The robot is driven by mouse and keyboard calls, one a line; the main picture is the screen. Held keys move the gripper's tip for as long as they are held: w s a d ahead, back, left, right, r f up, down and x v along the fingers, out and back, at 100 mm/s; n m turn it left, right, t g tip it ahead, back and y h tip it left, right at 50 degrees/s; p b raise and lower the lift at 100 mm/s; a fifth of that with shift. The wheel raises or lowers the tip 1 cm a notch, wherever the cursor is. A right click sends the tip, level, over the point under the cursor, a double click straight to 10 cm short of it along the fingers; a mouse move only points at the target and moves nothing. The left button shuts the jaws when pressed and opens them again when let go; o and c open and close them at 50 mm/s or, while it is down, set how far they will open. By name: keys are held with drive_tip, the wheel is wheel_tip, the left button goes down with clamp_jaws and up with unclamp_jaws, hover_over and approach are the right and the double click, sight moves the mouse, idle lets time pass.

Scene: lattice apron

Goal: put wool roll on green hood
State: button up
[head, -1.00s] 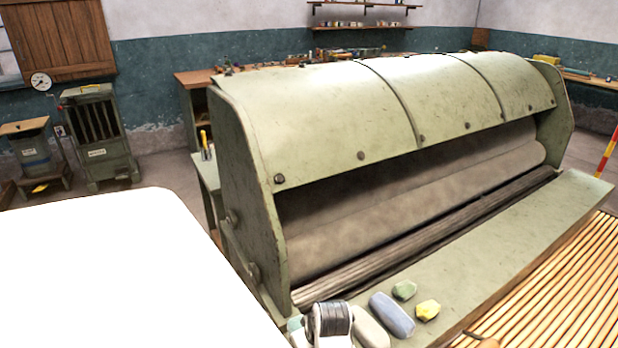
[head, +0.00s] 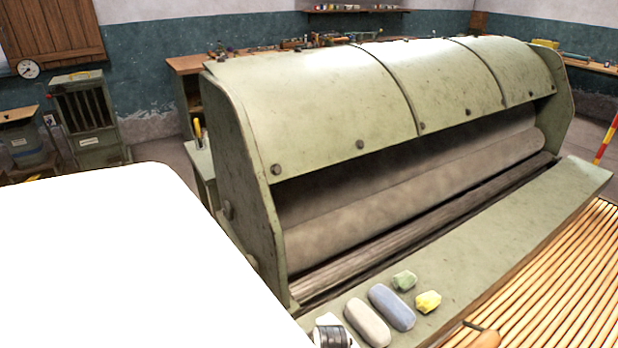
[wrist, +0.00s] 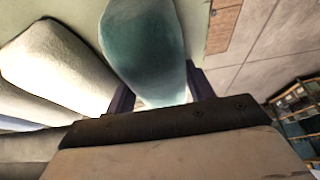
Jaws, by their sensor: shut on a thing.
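The green hood (head: 310,95) is the pale green curved cover over the rollers of the large machine in the head view. A teal wool roll (wrist: 145,50) lies between the two dark fingers of my gripper (wrist: 160,95) in the wrist view, and the gripper is shut on it. In the head view only part of my wrist shows at the bottom edge, and the held roll cannot be made out there. A cream roll (head: 367,322) and a blue-grey roll (head: 392,307) lie side by side on the green ledge, just right of my wrist.
A green lump (head: 404,281) and a yellow lump (head: 428,301) lie by the rolls on the ledge (head: 500,240). A slatted wooden apron (head: 560,290) slopes at the right. A blank white shape fills the lower left. The ledge's far right part is clear.

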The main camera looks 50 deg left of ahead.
drive_tip(key=o, duration=1)
drive_tip(key=shift+f, duration=0.1)
drive_tip(key=shift+c, duration=0.2)
